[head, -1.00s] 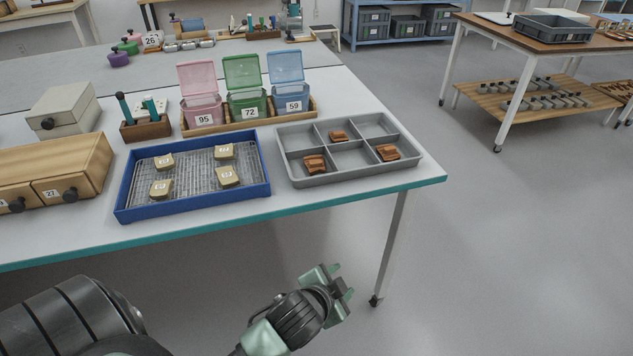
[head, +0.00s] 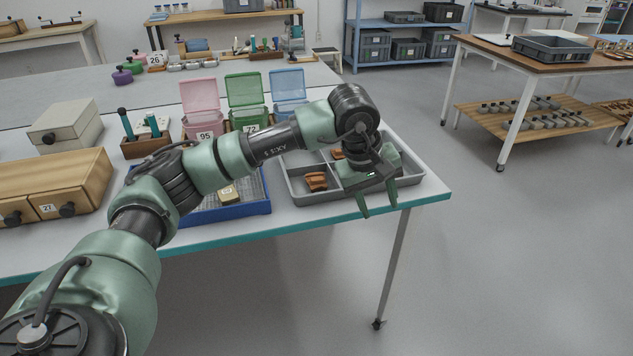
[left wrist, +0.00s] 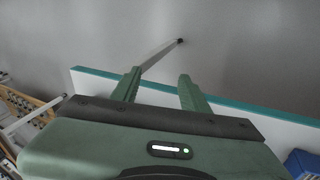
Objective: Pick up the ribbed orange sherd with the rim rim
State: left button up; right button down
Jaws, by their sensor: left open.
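Orange sherds lie in the grey compartment tray (head: 325,196) in the head view. One (head: 316,182) is in the front left compartment, and another (head: 338,154) shows partly in the back row beside my arm. A sherd seen earlier in the front right compartment is hidden behind my left gripper (head: 378,208). I cannot tell which sherd has the ribs and rim. My left gripper is open and empty, over the tray's front right part. In the left wrist view its fingers (left wrist: 158,84) stand apart above the table edge, with no sherd visible. My right gripper is not in view.
The blue tray (head: 240,211) with pale sherds is left of the grey tray, partly covered by my arm. Lidded pink (head: 199,92), green (head: 244,88) and blue (head: 288,84) boxes stand behind. Wooden drawers (head: 60,185) are at left. Floor right of the table is clear.

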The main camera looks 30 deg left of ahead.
aim_at(318, 181)
pick_arm(q)
jog(key=a+r+y, duration=0.3)
jog(key=a, duration=0.4)
jog(key=a+r+y, duration=0.2)
jog(key=a, duration=0.5)
jog(key=b+x, duration=0.1)
jog(key=x, duration=0.5)
jog(key=shift+a+f, duration=0.1)
jog(key=shift+f, duration=0.2)
jog(key=shift+w+a+f, duration=0.1)
jog(key=shift+w+f, duration=0.05)
jog(key=shift+f, duration=0.2)
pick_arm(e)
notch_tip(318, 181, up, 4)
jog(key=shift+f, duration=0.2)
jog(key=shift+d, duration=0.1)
pick_arm(q)
grip_shut()
